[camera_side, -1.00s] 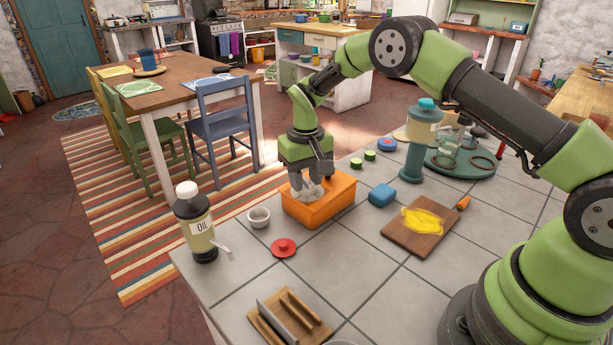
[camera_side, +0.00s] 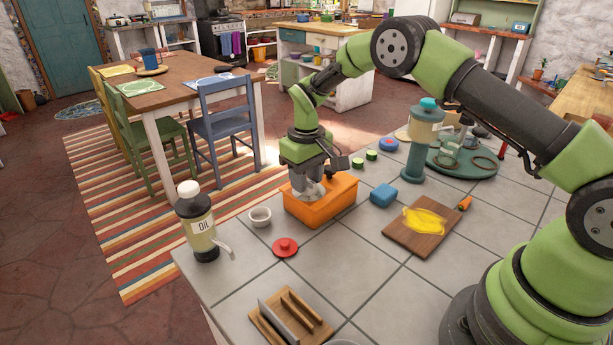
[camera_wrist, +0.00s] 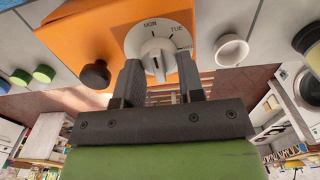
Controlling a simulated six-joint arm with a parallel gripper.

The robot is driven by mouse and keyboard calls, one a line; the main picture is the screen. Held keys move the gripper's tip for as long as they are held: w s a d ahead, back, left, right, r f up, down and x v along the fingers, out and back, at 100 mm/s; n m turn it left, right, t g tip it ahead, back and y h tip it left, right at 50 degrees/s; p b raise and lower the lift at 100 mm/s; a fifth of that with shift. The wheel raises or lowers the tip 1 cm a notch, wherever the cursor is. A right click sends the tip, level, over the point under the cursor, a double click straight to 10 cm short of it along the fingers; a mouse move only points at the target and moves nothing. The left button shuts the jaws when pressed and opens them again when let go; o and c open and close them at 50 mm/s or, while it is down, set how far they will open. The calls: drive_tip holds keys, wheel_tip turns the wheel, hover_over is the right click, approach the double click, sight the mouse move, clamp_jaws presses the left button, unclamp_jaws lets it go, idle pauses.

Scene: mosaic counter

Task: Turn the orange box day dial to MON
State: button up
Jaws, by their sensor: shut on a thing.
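The orange box (camera_side: 325,205) stands on the tiled counter in the side view; it also shows in the wrist view (camera_wrist: 85,35). Its white day dial (camera_wrist: 137,38) carries the printed words MON and TUE, with another label partly hidden at the right. The pale knob (camera_wrist: 157,52) stands up from the dial. My gripper (camera_wrist: 158,66) is shut on the knob, with one dark finger on each side. In the side view my gripper (camera_side: 308,186) is down at the box and hides most of the dial. I cannot tell exactly which mark the knob points to.
A dark round knob (camera_wrist: 95,74) sits beside the dial on the box. A small white bowl (camera_side: 260,217), a red lid (camera_side: 285,247) and an oil bottle (camera_side: 199,225) stand nearby.

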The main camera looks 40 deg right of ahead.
drive_tip(key=o, duration=0.9)
wheel_tip(320, 180, up, 10)
wheel_tip(320, 180, up, 7)
drive_tip(key=t, duration=0.1)
hover_over(313, 197)
drive_tip(key=s+a+r+m+t+y, duration=0.1)
drive_tip(key=s+r+m+t, duration=0.1)
drive_tip(key=s+r, duration=0.5)
drive_tip(key=s+t, duration=0.1)
drive_tip(key=s, duration=0.5)
drive_tip(key=s+a+m+t, duration=0.1)
drive_tip(key=s, duration=0.4)
drive_tip(key=s+m+t+y, duration=0.1)
drive_tip(key=s+t, duration=0.1)
drive_tip(key=s, duration=0.4)
drive_tip(key=shift+s+a+r, duration=0.3)
drive_tip(key=shift+a, duration=0.1)
